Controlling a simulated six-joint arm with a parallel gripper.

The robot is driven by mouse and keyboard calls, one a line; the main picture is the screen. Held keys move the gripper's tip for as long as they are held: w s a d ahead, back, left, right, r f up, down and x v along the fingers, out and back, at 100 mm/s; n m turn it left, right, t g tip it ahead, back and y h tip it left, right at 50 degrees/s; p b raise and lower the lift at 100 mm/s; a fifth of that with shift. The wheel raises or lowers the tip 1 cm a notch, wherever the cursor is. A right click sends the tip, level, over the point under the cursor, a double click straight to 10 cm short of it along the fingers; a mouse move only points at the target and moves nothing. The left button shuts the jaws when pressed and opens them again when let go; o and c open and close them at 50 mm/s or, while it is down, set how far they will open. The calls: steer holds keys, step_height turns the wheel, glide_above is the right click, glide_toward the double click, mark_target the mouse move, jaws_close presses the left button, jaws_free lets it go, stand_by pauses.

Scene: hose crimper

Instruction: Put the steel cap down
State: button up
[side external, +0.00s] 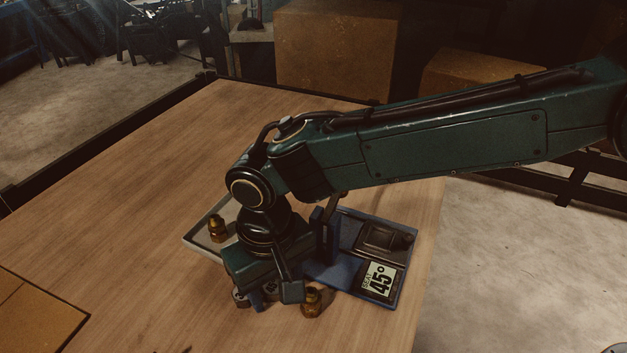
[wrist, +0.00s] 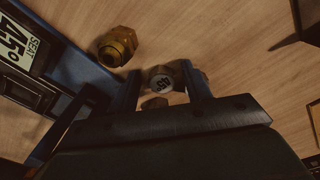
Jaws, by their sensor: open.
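A pale round steel cap (wrist: 160,80) with dark marking on its top shows in the wrist view, between the two fingers of my gripper (wrist: 162,92). The fingers stand apart, one on each side of it. I cannot tell whether either finger touches it. In the side view my gripper (side external: 272,293) is low over the wooden table, at the front of the blue fixture. It largely hides the cap there, so I cannot tell the cap's exact support.
A brass fitting (side external: 312,302) lies right of my gripper; it also shows in the wrist view (wrist: 117,45). Another brass fitting (side external: 218,230) stands in a pale tray (side external: 196,240). The blue fixture (side external: 403,285) carries a "SEAT 45°" sign (side external: 379,279). The table's left is mostly clear.

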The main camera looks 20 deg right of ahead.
mark_target(276, 290)
steer(key=shift+r, duration=0.15)
step_height(276, 290, up, 12)
stand_by(0.7)
stand_by(0.5)
